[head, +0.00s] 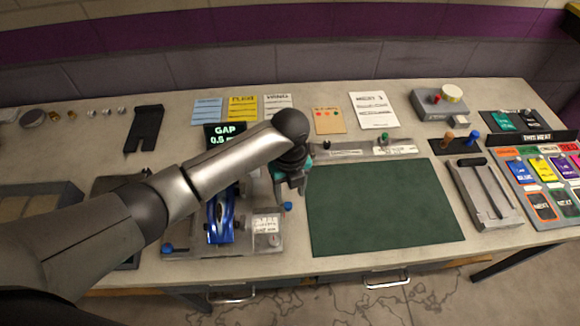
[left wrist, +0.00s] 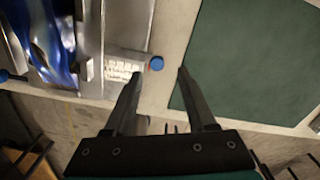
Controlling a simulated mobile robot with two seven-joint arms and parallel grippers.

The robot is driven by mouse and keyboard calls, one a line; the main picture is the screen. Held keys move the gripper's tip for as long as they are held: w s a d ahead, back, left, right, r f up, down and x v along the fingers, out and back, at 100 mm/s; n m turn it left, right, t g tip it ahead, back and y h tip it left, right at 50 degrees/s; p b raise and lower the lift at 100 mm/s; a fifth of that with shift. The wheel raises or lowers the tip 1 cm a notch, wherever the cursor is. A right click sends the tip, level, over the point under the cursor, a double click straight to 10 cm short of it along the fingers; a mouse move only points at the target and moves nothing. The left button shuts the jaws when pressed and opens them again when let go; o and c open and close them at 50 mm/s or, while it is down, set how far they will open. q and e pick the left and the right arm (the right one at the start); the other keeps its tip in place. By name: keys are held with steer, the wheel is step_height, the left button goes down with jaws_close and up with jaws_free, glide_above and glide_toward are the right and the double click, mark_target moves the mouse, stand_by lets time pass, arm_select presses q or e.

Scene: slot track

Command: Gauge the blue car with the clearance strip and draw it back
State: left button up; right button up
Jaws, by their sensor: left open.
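The blue car (head: 220,213) sits in a grey metal fixture (head: 183,247) at the table's front; my left arm crosses in front of its rear part. The car also shows at the left of the left wrist view (left wrist: 52,42). A block with a printed label (head: 266,224) and a blue knob (head: 287,206) is at the fixture's right. My left gripper (head: 290,188) is open and empty above the fixture's right side, pointing down. In the left wrist view the blue knob (left wrist: 156,63) appears between its fingertips. I cannot make out which part is the clearance strip. My right gripper is out of view.
A green mat (head: 385,207) lies bare right of the fixture. A display reading GAP (head: 224,135) stands behind my arm. A slotted grey block (head: 485,192) and a card board (head: 545,185) are at the right. Paper notes (head: 373,110) lie at the back.

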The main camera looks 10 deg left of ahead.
mark_target(290, 205)
arm_select(q)
step_height(290, 205, up, 10)
steer(key=shift+p, duration=0.35)
stand_by(0.4)
